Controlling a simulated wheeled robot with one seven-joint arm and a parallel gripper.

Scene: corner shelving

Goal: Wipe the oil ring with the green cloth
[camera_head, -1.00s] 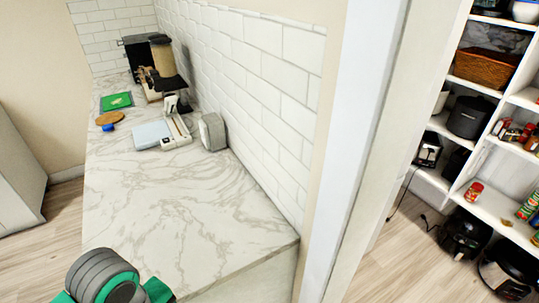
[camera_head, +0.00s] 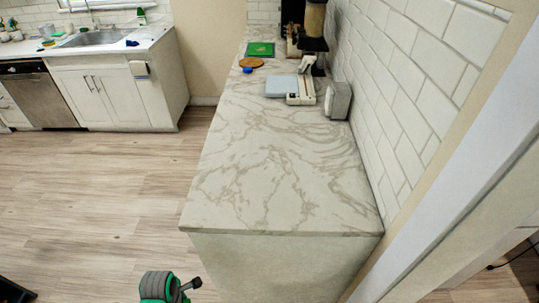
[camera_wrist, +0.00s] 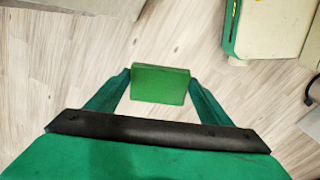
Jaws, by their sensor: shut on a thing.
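The green cloth (camera_wrist: 160,85) shows in the wrist view as a small green block-like piece between the fingertips. My gripper (camera_wrist: 158,79) is shut on it and holds it above the wooden floor. In the head view only green and grey parts of my arm show at the bottom edge; the gripper and cloth are not visible there. I cannot make out an oil ring in either view.
A marble counter (camera_head: 275,170) runs away along a tiled wall. Its near part is clear. Farther back are a scale-like device (camera_head: 300,90), a grey box (camera_head: 338,99), a brown disc (camera_head: 251,62) and a green board (camera_head: 260,49). A sink cabinet (camera_head: 110,95) stands left, beyond open floor.

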